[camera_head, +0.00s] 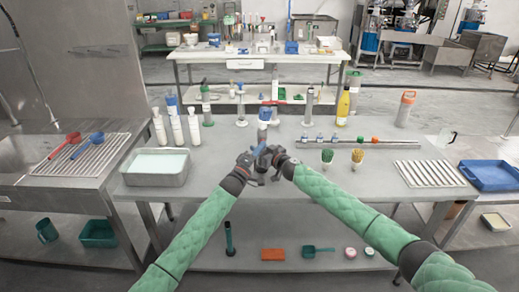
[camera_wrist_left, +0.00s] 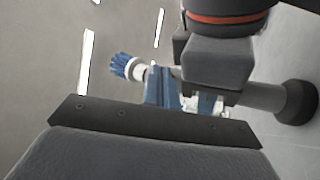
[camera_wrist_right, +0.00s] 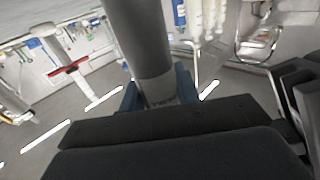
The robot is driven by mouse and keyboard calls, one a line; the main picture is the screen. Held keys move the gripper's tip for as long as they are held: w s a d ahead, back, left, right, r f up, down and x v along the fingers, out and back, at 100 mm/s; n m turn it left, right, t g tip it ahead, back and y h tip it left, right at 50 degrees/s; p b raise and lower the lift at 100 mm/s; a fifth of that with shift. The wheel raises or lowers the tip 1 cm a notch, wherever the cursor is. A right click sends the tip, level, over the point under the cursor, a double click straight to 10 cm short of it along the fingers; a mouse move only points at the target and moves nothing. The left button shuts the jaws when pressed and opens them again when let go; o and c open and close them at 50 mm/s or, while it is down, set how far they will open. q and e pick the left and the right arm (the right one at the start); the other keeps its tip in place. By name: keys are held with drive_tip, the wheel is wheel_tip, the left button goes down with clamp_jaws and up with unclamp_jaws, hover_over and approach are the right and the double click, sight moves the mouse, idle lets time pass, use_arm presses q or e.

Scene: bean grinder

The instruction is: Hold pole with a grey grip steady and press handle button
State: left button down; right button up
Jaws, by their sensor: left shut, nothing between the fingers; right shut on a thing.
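A pole with a grey grip (camera_wrist_right: 140,40) rises between the blue fingertips of my right gripper (camera_wrist_right: 158,92) in the right wrist view. My right gripper (camera_head: 268,156) is shut on it above the middle of the table. My left gripper (camera_head: 252,157) is close beside it, shut and empty. In the left wrist view its blue fingers (camera_wrist_left: 182,88) are near a dark grey body with a red ring (camera_wrist_left: 225,16) and a grey cylinder (camera_wrist_left: 265,97); I cannot tell whether they touch. The handle button cannot be made out, and the grippers hide much of the pole in the head view.
A white-lined tray (camera_head: 155,167) and white bottles (camera_head: 176,130) stand left of the grippers. The table's front edge is below my arms.

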use_arm(q)
drive_tip(key=shift+s, duration=0.15)
drive_tip(key=s, duration=0.6)
drive_tip(key=shift+d, duration=0.15)
idle(0.4)
idle(0.5)
use_arm(e)
drive_tip(key=o, duration=1.1)
drive_tip(key=shift+o, duration=0.2)
